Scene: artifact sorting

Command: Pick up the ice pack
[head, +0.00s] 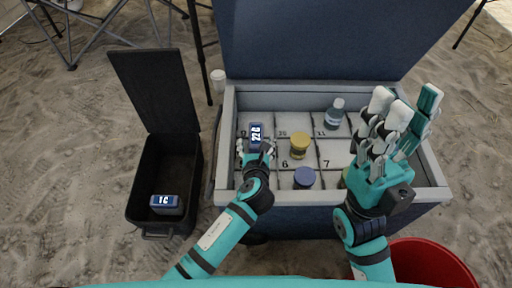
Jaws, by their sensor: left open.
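A dark blue block marked "22 C" (256,132) stands in the left part of the large cooler (229,120). A similar blue block marked "1 C" (166,203) lies at the near end of the open black box (185,165). I cannot tell for sure which block is the ice pack. My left gripper (256,149) is open, with its fingers around or just in front of the "22 C" block; contact is unclear. My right gripper (404,104) is open and empty, fingers spread, over the cooler's right side, hiding some compartments.
The cooler has numbered compartments holding a yellow-lidded jar (300,145), a blue-lidded jar (304,177) and a bottle (335,114). Its raised lid (330,40) stands behind. A red bucket (430,262) is at the lower right. A white cup (218,77) stands behind the cooler's left corner.

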